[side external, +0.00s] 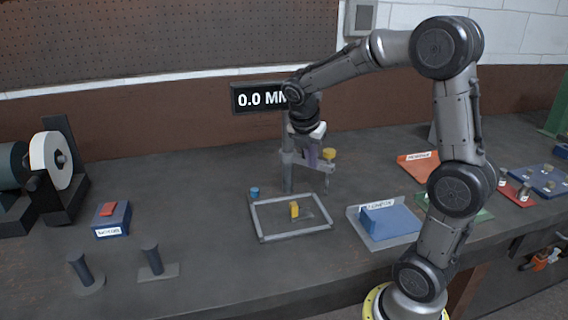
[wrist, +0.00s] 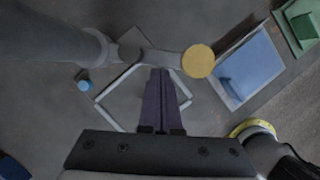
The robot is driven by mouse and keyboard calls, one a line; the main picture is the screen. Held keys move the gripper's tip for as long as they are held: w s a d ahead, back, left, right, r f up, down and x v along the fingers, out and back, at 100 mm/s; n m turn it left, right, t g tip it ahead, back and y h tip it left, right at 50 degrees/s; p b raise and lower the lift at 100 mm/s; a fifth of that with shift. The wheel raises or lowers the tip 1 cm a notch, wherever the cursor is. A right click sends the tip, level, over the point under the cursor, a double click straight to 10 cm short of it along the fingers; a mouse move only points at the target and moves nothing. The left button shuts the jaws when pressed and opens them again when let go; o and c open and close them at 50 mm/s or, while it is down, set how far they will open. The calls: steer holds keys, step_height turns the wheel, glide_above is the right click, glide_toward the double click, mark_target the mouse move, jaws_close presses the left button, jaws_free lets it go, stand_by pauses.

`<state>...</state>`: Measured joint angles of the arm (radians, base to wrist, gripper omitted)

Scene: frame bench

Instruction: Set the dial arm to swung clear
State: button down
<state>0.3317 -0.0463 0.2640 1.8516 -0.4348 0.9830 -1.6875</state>
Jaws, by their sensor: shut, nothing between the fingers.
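The dial arm (wrist: 160,58) is a grey bar reaching right from an upright grey post (side external: 287,165), with a round yellow knob (wrist: 198,61) at its outer end. The knob also shows in the side view (side external: 329,154). The bar stands above a grey rectangular frame (side external: 262,238) on the bench, which holds a small yellow piece (side external: 294,210). My gripper (wrist: 161,76) has its purple fingers together and empty, pointing down close to the bar, left of the knob. Whether the fingers touch the bar cannot be told. The display (side external: 258,99) shows 0.0, its right end hidden by my arm.
A small blue cylinder (side external: 255,192) stands by the frame's back left corner. A blue box (side external: 111,220), grey pegs (side external: 151,259) and a grinder (side external: 51,162) are at left.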

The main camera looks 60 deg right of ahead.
mark_target(327, 150)
steer(key=shift+s+d+n+t, duration=0.15)
steer(key=shift+d+n+t, duration=0.05)
steer(key=shift+d+n, duration=0.35)
steer(key=shift+s+d+n+t, duration=0.2)
steer(key=shift+d+n, duration=0.25)
steer(key=shift+d, duration=0.2)
steer(key=shift+w+d, duration=0.2)
steer(key=shift+d, duration=0.85)
steer(key=shift+w+d, duration=0.15)
steer(key=shift+d, duration=1.05)
steer(key=s+a, duration=0.1)
steer(key=s+a+r, duration=0.1)
steer(key=a, duration=0.1)
steer(key=shift+s+a, duration=0.3)
steer(key=shift+s, duration=0.05)
steer(key=s+v, duration=0.1)
steer(key=v, duration=0.7)
steer(key=shift+s+d+r, duration=0.2)
steer(key=shift+s+r, duration=0.15)
steer(key=shift+r, duration=0.1)
